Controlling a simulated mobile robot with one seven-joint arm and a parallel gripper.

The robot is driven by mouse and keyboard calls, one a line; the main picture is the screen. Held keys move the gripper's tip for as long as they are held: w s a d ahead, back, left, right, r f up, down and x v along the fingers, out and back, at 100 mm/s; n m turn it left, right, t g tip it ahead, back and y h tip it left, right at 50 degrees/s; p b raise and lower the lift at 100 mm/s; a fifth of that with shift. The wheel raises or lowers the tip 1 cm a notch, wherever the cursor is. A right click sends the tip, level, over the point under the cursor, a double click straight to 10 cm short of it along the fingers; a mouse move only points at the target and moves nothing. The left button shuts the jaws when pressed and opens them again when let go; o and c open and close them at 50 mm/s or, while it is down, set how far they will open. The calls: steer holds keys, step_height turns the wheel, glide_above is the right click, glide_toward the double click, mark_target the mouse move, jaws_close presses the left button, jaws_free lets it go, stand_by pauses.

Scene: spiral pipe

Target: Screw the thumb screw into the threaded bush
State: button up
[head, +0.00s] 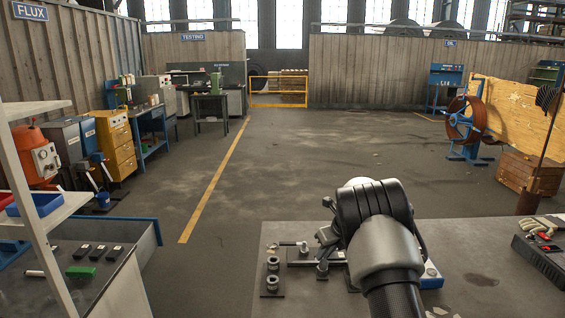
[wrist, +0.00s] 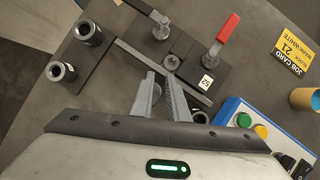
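My gripper (wrist: 161,78) points down over the bench, its two grey fingers apart with a narrow gap and nothing seen between them. Just beyond the fingertips, a small round dark metal piece (wrist: 172,62) sits on a dark fixture plate; I cannot tell whether it is the thumb screw or the threaded bush. Two upright metal cylinders with open bores, (wrist: 89,31) and (wrist: 62,72), stand on a dark plate at the left; they also show in the head view, (head: 273,263) and (head: 272,283). I cannot tell whether either is threaded. My arm hides part of the fixture there.
A red-handled clamp (wrist: 226,30) and a pale-handled clamp (wrist: 160,27) stand close beyond the fingers. A blue-white button box (wrist: 245,128) is at lower right, with a job card (wrist: 294,58) and a tan cylinder (wrist: 305,99). The grey bench (head: 480,285) has bare areas.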

steer(key=v, duration=1.6)
steer(key=shift+s+d+r, duration=0.15)
steer(key=shift+d+r, duration=0.05)
steer(key=shift+d, duration=0.1)
steer(key=o, duration=0.5)
steer(key=shift+f, duration=0.15)
steer(key=shift+w+a+f+n+t+h+b, duration=0.6)
steer(key=shift+f+n+b, duration=1.6)
steer(key=shift+n, duration=2.95)
steer(key=shift+w+a+f+n+t+h+b, duration=0.2)
steer(key=shift+w+a+f+n+b, duration=1)
steer(key=shift+f+n, duration=2.85)
steer(key=shift+w+a+f+n+t+h+b, duration=0.45)
steer(key=shift+f+n+b, duration=1.3)
steer(key=shift+n, duration=4.45)
